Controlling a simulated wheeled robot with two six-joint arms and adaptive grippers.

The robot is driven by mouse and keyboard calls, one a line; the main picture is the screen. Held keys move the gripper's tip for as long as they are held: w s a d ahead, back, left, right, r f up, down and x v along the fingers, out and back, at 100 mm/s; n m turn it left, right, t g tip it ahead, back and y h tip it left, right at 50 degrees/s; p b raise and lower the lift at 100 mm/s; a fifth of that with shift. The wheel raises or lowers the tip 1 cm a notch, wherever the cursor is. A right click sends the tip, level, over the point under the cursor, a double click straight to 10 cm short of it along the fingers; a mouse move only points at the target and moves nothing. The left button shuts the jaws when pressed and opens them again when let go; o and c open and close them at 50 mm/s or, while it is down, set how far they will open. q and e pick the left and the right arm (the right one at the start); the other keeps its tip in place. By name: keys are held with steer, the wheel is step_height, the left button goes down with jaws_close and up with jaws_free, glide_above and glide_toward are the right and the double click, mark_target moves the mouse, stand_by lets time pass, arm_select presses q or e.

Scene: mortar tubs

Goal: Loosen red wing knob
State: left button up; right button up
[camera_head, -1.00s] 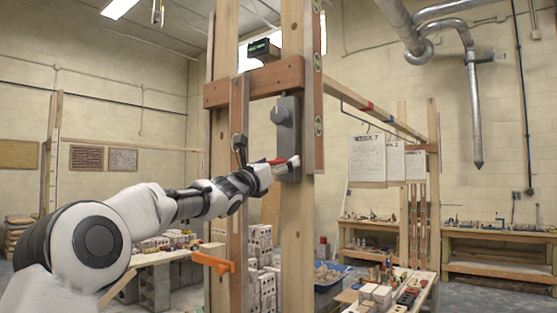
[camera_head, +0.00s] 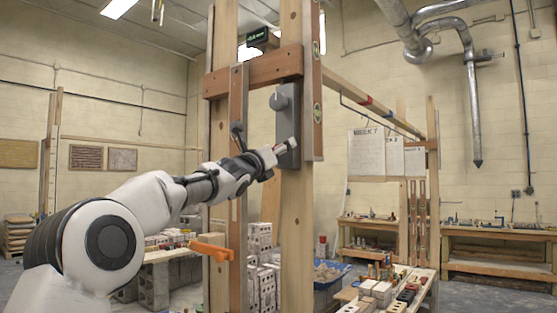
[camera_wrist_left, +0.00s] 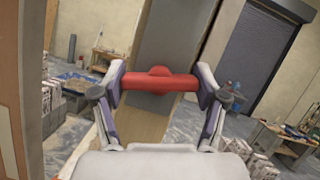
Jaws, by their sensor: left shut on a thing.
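The red wing knob (camera_wrist_left: 158,82) lies across the middle of the left wrist view, a red bar with a round hub. My left gripper (camera_wrist_left: 160,88) is shut on it, one finger at each end of the bar. Behind the knob is a grey plate (camera_wrist_left: 166,45). In the head view my left gripper (camera_head: 284,148) is at the lower end of the grey box (camera_head: 288,115), which is fixed to a wooden post. Only a speck of red shows there; the gripper hides most of the knob. My right gripper is in neither view.
Upright wooden posts (camera_head: 298,230) and a brown crossbar (camera_head: 253,73) stand close around my left arm. An orange clamp (camera_head: 211,251) sticks out below the forearm. A low table with blocks (camera_head: 380,292) is at the lower right.

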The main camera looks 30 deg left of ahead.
arm_select(q)
steer(key=n+y+b, duration=0.1)
steer(key=n, duration=0.3)
steer(key=shift+g+y, duration=0.3)
steer(key=shift+y, duration=0.1)
steer(key=shift+n+g+y+b, duration=0.3)
steer(key=shift+n+y+b, duration=0.25)
steer(key=shift+n, duration=0.65)
steer(key=shift+r+n+g+y, duration=0.15)
steer(key=shift+n+g+y, duration=0.3)
steer(key=shift+n, duration=0.75)
steer(key=shift+n+y+p, duration=0.3)
steer(key=shift+n+p, duration=0.15)
steer(key=shift+n, duration=0.65)
steer(key=n+g+p, duration=0.1)
steer(key=n, duration=0.2)
steer(key=shift+r+g+p, duration=0.15)
steer(key=shift+g+p, duration=0.1)
steer(key=shift+p, duration=0.05)
steer(key=n+g+p, duration=0.1)
steer(key=n+p, duration=0.1)
steer(key=shift+n, duration=0.3)
steer(key=shift+n+p, duration=0.35)
steer(key=shift+n, duration=0.15)
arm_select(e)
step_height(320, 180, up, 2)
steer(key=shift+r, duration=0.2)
arm_select(q)
steer(key=shift+f, duration=0.3)
